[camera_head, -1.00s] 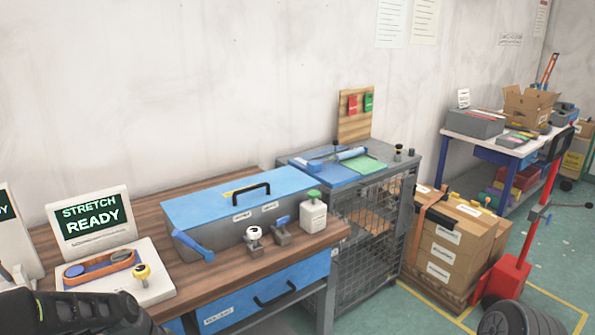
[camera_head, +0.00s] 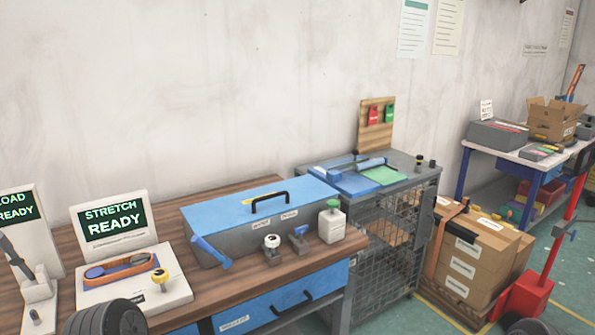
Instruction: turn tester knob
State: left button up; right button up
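The stretch tester (camera_head: 172,294) stands on the left part of the wooden bench. Its upright screen (camera_head: 113,222) reads "STRETCH READY" in green. A knob with a yellow top (camera_head: 160,277) sits at the right of its base. An orange strap loop (camera_head: 120,267) with blue-grey ends lies on the base beside the knob. A second tester (camera_head: 27,231) at the far left has a screen reading "LOAD READY" and a lever. Its left side is cut off. Neither of my grippers shows in the view.
A blue-lidded toolbox (camera_head: 232,208) lies right of the tester. Small hand tools and a white bottle (camera_head: 332,224) stand before and beside it. A wire-mesh cabinet (camera_head: 384,246), strapped cartons (camera_head: 466,262) and a far table (camera_head: 511,151) are further right. Bench space between tester and toolbox is narrow.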

aim_at(159, 275)
jog(key=j+z, duration=0.25)
jog(key=j, duration=0.4)
jog(key=j+z, duration=0.3)
jog(key=j, duration=0.3)
jog(key=k, duration=0.05)
